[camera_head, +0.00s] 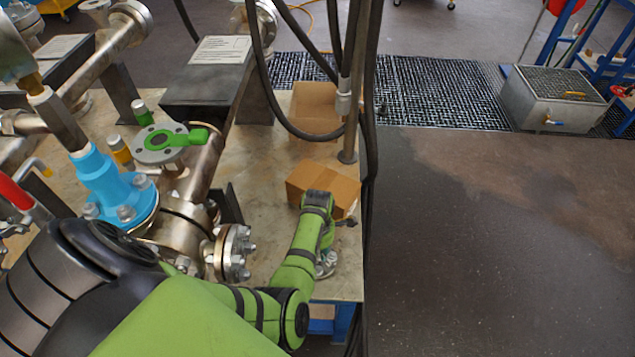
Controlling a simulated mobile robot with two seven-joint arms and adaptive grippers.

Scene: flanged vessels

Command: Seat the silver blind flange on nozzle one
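My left arm comes in from the lower left, and its green wrist (318,203) is over the table's right part, in front of a cardboard box. My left gripper's fingers are hidden or too small to make out beside the wrist. A small silver round piece (325,263) shows just right of the forearm near the table's right edge. It may be the blind flange; whether it is held or lying there is unclear. An upward-facing silver flange (150,152) on the pipework carries a green tabbed ring (165,138). No nozzle number is readable. My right gripper is not in view.
A blue flanged fitting (105,185) and a bolted flange pair (232,250) crowd the pipework at left. Cardboard boxes (333,182) stand on the table (258,150). A vertical pole (350,120) and hanging black cables cross the table's right side.

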